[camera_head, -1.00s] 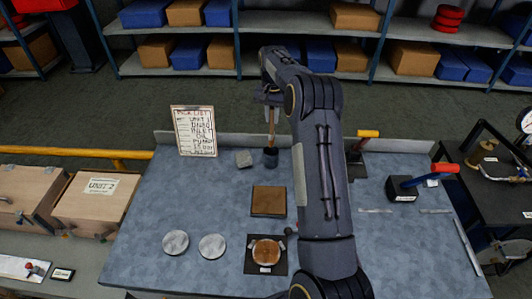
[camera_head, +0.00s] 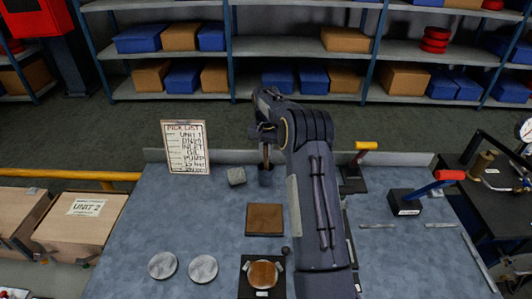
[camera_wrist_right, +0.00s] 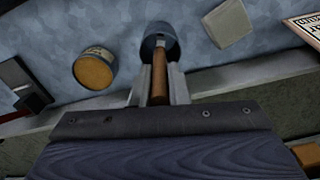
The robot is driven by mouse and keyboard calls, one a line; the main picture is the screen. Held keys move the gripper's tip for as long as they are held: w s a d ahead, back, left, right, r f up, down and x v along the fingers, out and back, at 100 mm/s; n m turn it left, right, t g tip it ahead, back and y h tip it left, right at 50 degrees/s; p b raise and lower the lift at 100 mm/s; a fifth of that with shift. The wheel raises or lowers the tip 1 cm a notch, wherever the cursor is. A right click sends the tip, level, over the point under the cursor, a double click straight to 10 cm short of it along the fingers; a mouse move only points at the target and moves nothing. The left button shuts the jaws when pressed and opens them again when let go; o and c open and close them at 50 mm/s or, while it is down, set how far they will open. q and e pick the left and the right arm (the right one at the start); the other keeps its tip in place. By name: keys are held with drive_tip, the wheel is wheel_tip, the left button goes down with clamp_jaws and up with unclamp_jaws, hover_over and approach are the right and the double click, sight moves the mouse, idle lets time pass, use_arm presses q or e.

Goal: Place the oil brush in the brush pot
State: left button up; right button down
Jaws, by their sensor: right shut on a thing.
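My right gripper (camera_head: 266,134) is shut on the oil brush (camera_head: 266,154), above the back of the blue-grey bench. The brush hangs roughly upright by its brown wooden handle. Its lower end reaches into the mouth of the dark brush pot (camera_head: 265,176), and its bristles are hidden. In the right wrist view the fingers (camera_wrist_right: 158,88) lie either side of the handle (camera_wrist_right: 160,72). The handle runs to the pot (camera_wrist_right: 158,40), overlapping its opening. I cannot tell whether the brush touches the bottom. My left gripper is not in view.
A grey block (camera_head: 236,176) stands left of the pot, with the pick list board (camera_head: 186,147) behind it. A brown square pad (camera_head: 264,219) lies in front. A tan-topped tin (camera_wrist_right: 93,69) shows in the wrist view. The left-middle bench is clear.

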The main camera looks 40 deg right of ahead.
drive_tip(key=shift+f, duration=0.2)
drive_tip(key=c, duration=1.4)
unclamp_jaws()
